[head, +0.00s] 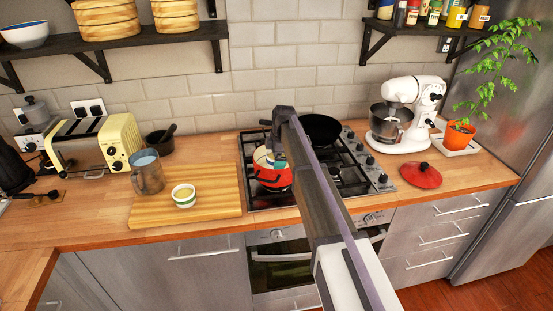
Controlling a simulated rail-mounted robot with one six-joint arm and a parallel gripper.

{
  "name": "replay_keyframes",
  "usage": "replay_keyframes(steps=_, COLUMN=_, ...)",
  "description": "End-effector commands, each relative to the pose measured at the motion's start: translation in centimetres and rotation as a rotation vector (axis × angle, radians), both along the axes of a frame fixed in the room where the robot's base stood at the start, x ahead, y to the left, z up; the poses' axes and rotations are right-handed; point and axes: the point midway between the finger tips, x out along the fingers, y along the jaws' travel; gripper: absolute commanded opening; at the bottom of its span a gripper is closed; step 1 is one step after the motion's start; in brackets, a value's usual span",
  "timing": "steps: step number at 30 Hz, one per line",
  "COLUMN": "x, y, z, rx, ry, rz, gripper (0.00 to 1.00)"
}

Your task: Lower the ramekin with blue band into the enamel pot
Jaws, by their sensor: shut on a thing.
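The enamel pot (272,182), red with a pale inside, stands on the left part of the gas hob. My gripper (277,153) is at the pot's opening, its fingers mostly hidden behind my arm. It is shut on what appears to be the ramekin with blue band (281,165). Only a small blue-green patch of it shows at the pot's mouth. I cannot tell how deep it sits or whether it touches the pot.
A green-banded ramekin (184,197) and a mug (148,173) stand on the wooden board (222,204). A black pan (320,130) is on the back of the hob. A red lid (420,176) and a stand mixer (402,120) are to the right.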

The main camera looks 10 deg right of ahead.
Motion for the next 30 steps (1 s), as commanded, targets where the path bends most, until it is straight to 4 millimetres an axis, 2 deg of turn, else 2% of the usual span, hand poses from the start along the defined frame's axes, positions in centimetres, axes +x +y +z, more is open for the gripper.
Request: replay_keyframes(steps=30, x=0.0, y=0.0, z=-1.6, rx=0.000, ry=0.000, rz=0.000, gripper=0.58)
